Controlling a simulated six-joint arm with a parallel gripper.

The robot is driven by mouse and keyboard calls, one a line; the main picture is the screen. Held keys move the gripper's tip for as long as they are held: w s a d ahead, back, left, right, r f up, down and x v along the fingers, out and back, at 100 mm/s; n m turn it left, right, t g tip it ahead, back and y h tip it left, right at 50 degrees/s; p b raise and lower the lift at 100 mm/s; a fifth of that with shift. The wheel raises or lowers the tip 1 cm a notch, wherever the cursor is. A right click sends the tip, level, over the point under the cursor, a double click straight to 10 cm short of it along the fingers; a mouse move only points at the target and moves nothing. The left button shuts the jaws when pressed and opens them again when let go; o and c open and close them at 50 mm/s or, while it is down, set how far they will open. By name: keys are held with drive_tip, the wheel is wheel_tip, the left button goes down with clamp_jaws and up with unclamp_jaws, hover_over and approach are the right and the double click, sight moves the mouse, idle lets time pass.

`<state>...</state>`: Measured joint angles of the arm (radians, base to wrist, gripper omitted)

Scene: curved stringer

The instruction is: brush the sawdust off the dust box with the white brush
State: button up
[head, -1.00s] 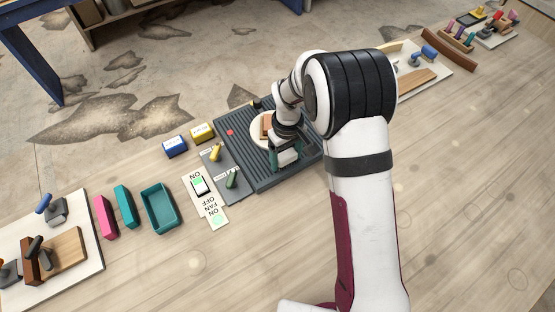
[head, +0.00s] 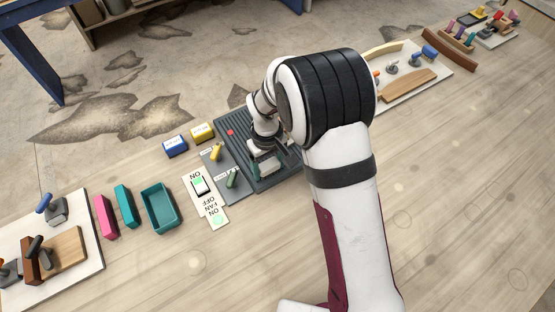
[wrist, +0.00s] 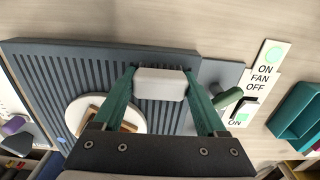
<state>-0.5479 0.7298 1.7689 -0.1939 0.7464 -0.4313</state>
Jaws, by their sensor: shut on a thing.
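The dust box (head: 237,146) is a dark grey box with a slotted top, and it also shows in the wrist view (wrist: 50,75). My gripper (head: 266,168) is over its near side. In the wrist view my green fingers (wrist: 160,85) are shut on the white brush (wrist: 160,84), a pale block held between the tips above the slots. I cannot tell whether its bristles touch the top. A round white disc (wrist: 75,113) with a brown wooden piece (wrist: 110,112) is on the box, hidden by my arm in the head view. I cannot make out the sawdust.
A fan switch plate (head: 211,208), a grey plate with green (head: 232,178) and yellow (head: 216,152) levers, and a teal tray (head: 159,208) lie left of the box. Blue (head: 175,146) and yellow (head: 202,133) blocks stand behind. The table's front right is clear.

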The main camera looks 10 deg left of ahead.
drive_tip(key=shift+s+a, duration=0.2)
drive_tip(key=shift+s, duration=0.1)
drive_tip(key=shift+w+d, duration=2.75)
drive_tip(key=shift+w, duration=0.05)
wheel_tip(320, 180, up, 8)
drive_tip(key=shift+r, duration=0.15)
drive_tip(key=shift+d, duration=0.1)
